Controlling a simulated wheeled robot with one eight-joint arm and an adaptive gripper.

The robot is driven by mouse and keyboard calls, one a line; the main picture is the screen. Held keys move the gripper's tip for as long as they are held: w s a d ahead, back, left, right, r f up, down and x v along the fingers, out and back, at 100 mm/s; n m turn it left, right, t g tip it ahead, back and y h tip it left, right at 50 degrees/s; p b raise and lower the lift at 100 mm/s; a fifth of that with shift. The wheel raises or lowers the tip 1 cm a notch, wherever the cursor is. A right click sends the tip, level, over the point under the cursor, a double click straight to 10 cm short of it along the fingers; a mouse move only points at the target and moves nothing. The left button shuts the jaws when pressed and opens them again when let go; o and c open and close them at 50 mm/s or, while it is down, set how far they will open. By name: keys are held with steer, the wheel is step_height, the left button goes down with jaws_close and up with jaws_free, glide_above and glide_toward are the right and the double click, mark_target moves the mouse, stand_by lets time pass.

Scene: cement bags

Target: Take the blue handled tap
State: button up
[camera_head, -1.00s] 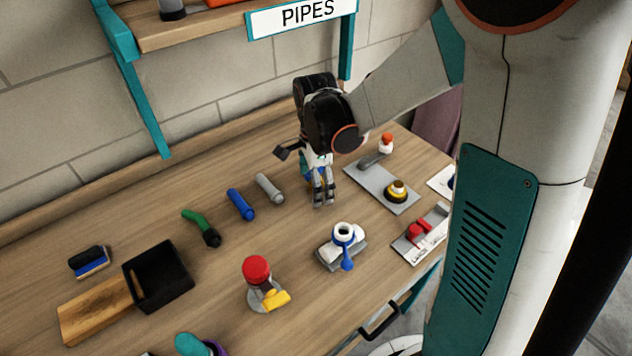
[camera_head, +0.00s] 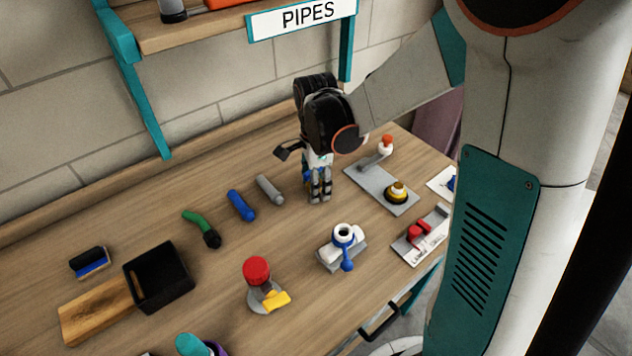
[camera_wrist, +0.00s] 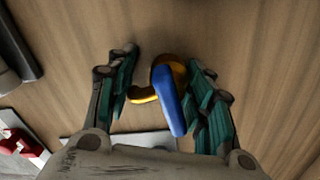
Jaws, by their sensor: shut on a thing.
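The blue handled tap has a brass-yellow curved body and a blue lever handle (camera_wrist: 167,100). In the wrist view it lies between the teal-padded fingers of my gripper (camera_wrist: 163,62), nearer the right finger. My gripper is shut on it. In the head view my gripper (camera_head: 319,196) points down at the back right of the workbench. There the tap is mostly hidden by the fingers and wrist, with only a little blue (camera_head: 307,176) showing. I cannot tell whether the tap is clear of the bench top.
A grey plate with fittings (camera_head: 367,182) lies right of my gripper. Grey (camera_head: 270,189) and blue (camera_head: 241,205) pipes lie left. A blue and white fitting (camera_head: 343,236) and a red-topped piece with yellow handle (camera_head: 257,271) stand in front. A shelf marked PIPES (camera_head: 303,16) hangs above.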

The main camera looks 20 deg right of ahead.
steer(key=shift+c, duration=0.2)
steer(key=shift+w+r+p, duration=0.1)
steer(key=shift+r+p, duration=0.2)
steer(key=shift+p, duration=0.05)
step_height(320, 180, up, 4)
steer(key=p, duration=0.3)
steer(key=shift+r, duration=0.15)
